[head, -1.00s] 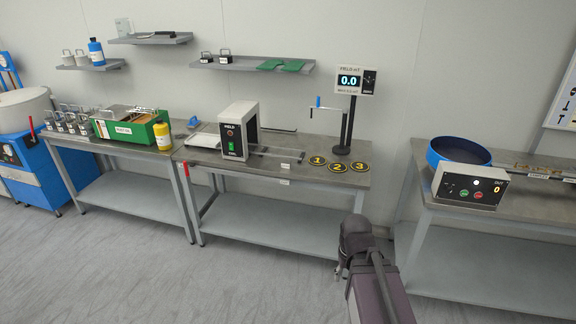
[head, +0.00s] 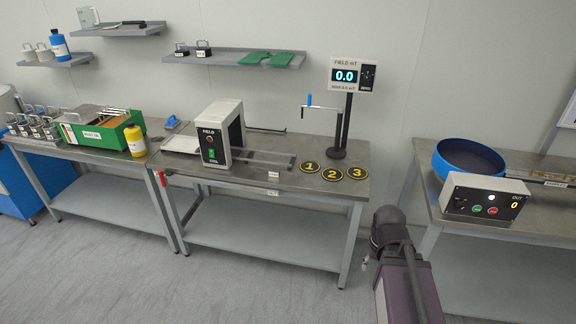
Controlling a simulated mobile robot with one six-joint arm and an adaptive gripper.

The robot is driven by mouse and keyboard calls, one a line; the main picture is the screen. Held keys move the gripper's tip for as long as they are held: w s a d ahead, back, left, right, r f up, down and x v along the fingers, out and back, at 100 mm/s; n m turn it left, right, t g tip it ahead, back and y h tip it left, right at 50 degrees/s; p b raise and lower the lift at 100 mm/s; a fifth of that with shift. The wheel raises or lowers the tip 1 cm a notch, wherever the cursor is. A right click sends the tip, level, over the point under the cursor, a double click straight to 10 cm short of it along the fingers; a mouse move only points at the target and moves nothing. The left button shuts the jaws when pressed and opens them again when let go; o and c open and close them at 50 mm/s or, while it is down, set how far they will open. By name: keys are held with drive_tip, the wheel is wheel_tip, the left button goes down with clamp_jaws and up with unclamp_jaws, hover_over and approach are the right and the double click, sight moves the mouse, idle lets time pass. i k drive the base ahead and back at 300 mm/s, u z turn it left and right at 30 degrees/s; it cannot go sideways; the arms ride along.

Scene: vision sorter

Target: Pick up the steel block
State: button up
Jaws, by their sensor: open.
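Several small blocks with handles (head: 38,122) stand at the left end of the left bench. Two dark handled blocks (head: 203,49) and two pale ones (head: 42,50) stand on the wall shelves. Their labels are too small to read, so I cannot tell which is the steel block. My arm reaches up from the bottom right. My gripper (head: 368,258) is mostly hidden behind the arm's dark joint, in front of the middle bench and apart from all the blocks. It is open, and no block shows in it.
The middle bench (head: 300,183) holds a white field unit (head: 222,133), a display stand (head: 345,110) and numbered discs 1, 2 and 3 (head: 332,174). A green box (head: 95,132) and yellow bottle (head: 135,141) are on the left bench. A blue bowl (head: 470,158) is at right. Floor in front is clear.

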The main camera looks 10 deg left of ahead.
sight(272, 172)
drive_tip(key=z, duration=0.15)
drive_tip(key=i, duration=1.3)
drive_tip(key=u, duration=0.1)
